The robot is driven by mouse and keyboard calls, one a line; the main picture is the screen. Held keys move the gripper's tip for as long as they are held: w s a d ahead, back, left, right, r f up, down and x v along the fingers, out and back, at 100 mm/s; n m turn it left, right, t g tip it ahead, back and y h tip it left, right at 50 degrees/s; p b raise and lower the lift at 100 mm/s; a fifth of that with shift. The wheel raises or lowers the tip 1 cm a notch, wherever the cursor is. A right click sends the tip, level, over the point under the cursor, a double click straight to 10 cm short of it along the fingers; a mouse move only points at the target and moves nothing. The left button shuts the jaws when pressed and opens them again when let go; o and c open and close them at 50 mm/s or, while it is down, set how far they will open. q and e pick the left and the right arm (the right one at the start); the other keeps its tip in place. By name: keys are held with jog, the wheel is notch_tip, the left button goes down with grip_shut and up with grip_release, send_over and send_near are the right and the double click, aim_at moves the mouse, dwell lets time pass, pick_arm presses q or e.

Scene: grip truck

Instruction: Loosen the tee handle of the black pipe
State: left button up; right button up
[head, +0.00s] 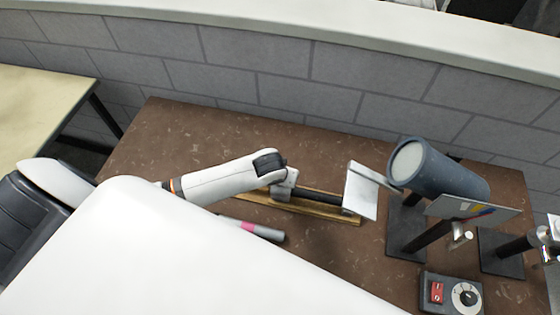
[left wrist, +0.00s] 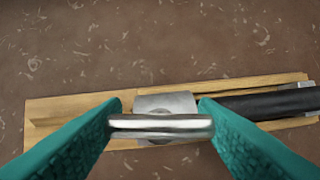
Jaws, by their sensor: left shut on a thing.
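The black pipe (head: 318,197) lies along a wooden board (head: 335,214) on the brown table; its end also shows at the right of the left wrist view (left wrist: 270,104). A grey metal block (left wrist: 167,104) sits at the pipe's left end. A shiny silver tee handle (left wrist: 160,127) lies crosswise in front of this block. My left gripper (left wrist: 158,118) has its two teal fingers shut on the handle's two ends. In the head view my arm hides the handle and the fingers.
A grey cylindrical lamp (head: 440,170) on a stand is at the right, close to a pale plate (head: 361,190). A control box (head: 450,293) with a red switch and dial is at the front right. A pink-banded grey tube (head: 255,229) lies before the board. A block wall (head: 270,75) stands behind.

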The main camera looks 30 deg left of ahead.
pick_arm(q)
jog(key=o, duration=1)
jog(key=b+v, duration=0.1)
jog(key=v, duration=1.1)
jog(key=shift+s, duration=0.1)
